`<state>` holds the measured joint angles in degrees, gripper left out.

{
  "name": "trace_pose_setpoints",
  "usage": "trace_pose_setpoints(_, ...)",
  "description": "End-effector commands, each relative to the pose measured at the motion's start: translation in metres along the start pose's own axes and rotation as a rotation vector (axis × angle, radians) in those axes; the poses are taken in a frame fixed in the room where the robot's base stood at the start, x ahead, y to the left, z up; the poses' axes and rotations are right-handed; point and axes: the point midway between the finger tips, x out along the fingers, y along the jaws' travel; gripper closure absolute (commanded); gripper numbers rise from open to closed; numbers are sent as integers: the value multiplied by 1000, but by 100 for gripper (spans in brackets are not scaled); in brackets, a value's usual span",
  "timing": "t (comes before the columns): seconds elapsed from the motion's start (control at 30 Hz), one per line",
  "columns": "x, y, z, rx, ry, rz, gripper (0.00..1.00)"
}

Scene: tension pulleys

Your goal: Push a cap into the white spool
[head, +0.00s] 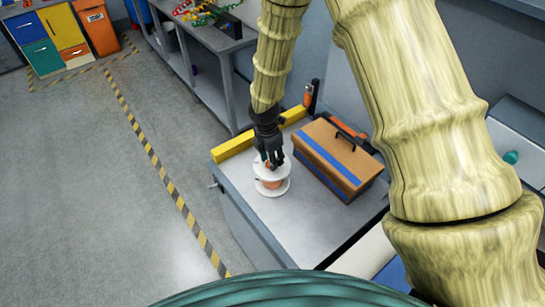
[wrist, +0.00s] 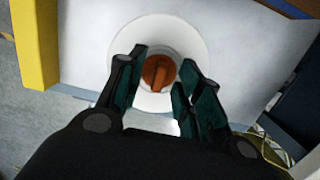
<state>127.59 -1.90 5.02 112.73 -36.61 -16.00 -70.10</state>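The white spool (head: 274,191) stands upright on the grey cabinet top, with orange showing between its two round flanges. In the wrist view I look down on its upper flange (wrist: 193,38). An orange-brown cap (wrist: 158,72) with a raised bar across it sits at the spool's centre hole; how deep it sits I cannot tell. My gripper (head: 271,164) is right above the spool, pointing down. In the wrist view my gripper (wrist: 163,72) has its dark green finger pads apart, one on each side of the cap, with visible gaps to it.
A brown toolbox (head: 336,155) with a blue stripe and black handle stands close to the right of the spool. A yellow bar (head: 234,147) lies along the cabinet's back edge. The cabinet top (head: 308,230) in front of the spool is clear.

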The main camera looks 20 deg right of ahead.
Motion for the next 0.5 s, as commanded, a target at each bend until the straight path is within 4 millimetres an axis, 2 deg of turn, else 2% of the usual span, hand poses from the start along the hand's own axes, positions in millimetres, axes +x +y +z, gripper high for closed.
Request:
trace_pose_setpoints(0.27, -10, 1, 0, 1, 0, 2, 65)
trace_pose_setpoints(0.5, -46, 1, 0, 0, 0, 4, 65)
